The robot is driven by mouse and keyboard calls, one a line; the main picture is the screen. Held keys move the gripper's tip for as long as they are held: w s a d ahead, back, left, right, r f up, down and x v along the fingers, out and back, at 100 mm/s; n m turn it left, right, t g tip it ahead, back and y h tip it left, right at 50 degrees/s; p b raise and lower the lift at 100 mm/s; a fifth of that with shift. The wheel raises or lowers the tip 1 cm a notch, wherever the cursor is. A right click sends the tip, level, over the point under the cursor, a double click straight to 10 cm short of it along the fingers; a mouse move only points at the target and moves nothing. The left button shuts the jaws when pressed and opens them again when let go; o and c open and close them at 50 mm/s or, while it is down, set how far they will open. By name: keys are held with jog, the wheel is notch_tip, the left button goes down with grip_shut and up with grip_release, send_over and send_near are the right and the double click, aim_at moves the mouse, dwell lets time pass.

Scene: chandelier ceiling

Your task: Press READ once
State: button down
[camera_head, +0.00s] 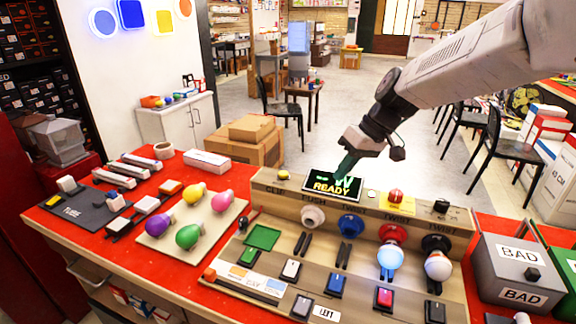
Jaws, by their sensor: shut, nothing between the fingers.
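A wooden test console (262,184) stands on the red table. Its small black screen (320,187) shows READY in yellow letters. My gripper (346,165) comes down from the upper right, with its dark green fingers shut and empty. In the picture its tips overlap the screen's upper part; I cannot tell whether they touch. I cannot make out a READ label on any button. A small yellow button (283,175) is left of the screen, a red one (396,195) and a black one (441,206) are to its right. Part of the panel behind the gripper is hidden.
Coloured bulbs (189,236) lie on a beige board at left. A lit bulb (390,259) and a red-white bulb (438,266) sit in console sockets. Several rocker switches (335,285) line the front. A grey BAD box (487,260) stands at right, cardboard boxes (250,145) behind.

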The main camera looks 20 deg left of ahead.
jog(key=w+a+r+n+t+y, duration=0.1)
jog(key=w+a+r+n+y, duration=0.2)
jog(key=w+a+n, duration=0.3)
jog(key=w+a+r, duration=0.1)
jog(key=w+a, duration=0.1)
jog(key=a, duration=0.2)
jog(key=shift+w+r+n+t, duration=0.25)
jog(key=shift+w+n+t, duration=0.05)
jog(key=shift+t, duration=0.1)
jog(key=shift+a, duration=0.1)
send_over(288, 177)
notch_tip(288, 177, down, 7)
jog(key=shift+f, duration=0.2)
notch_tip(288, 177, down, 3)
jog(key=shift+f, duration=0.55)
